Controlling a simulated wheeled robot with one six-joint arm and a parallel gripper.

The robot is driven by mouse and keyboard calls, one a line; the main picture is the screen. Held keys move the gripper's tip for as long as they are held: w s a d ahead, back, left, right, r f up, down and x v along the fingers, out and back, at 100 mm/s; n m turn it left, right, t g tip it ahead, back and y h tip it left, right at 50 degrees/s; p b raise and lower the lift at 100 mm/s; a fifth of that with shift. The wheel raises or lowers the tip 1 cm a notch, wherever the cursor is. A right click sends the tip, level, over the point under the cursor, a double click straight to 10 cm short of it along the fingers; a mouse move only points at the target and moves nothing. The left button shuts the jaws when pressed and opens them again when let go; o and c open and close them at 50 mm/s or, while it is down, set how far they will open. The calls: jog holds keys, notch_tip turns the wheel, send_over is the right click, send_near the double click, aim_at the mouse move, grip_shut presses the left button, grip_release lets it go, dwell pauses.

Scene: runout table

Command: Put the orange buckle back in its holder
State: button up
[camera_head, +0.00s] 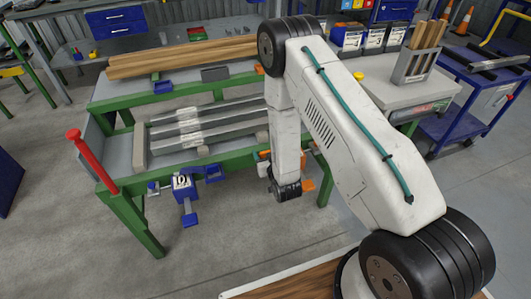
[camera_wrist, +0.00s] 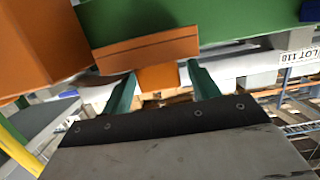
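In the wrist view my gripper (camera_wrist: 162,78) has its two teal fingers spread apart. An orange tab (camera_wrist: 158,77) shows between the fingertips, below a wider orange bar (camera_wrist: 147,50) in front of the green table rail. A strip of gap shows beside the right finger; contact on the left is unclear. I cannot tell whether the tab and bar are the buckle or part of its holder. In the head view small orange parts (camera_head: 309,185) show by my wrist at the table's front right, one (camera_head: 265,155) left of it. My arm hides my fingers there.
A large orange block (camera_wrist: 38,45) fills the wrist view's upper left. Blue clamp-like parts (camera_head: 187,190) hang at the front. Floor in front is clear.

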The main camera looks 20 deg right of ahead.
jog(key=shift+r, duration=0.15)
jog(key=s+r, duration=0.2)
jog(key=s, duration=1)
jog(key=w+r+g, duration=0.3)
jog(key=w+r, duration=0.4)
jog(key=r, duration=0.2)
jog(key=s+r+g, duration=0.4)
jog(key=r+g, duration=0.1)
jog(key=r, duration=0.9)
jog(key=s+d+r+g, duration=0.1)
jog(key=s+r+g, duration=0.1)
jog(key=s+r, duration=0.3)
jog(key=s+d+r+g, duration=0.1)
jog(key=s+r, duration=0.5)
jog(key=s, duration=0.8)
jog(key=s+d+r+g, duration=0.1)
jog(key=s+r+g, duration=0.2)
jog(key=s, duration=0.7)
notch_tip(320, 180, up, 2)
jog(key=shift+r+g, duration=0.2)
jog(key=shift+g, duration=0.1)
jog(key=shift+s+d, duration=0.1)
jog(key=shift+d, duration=0.1)
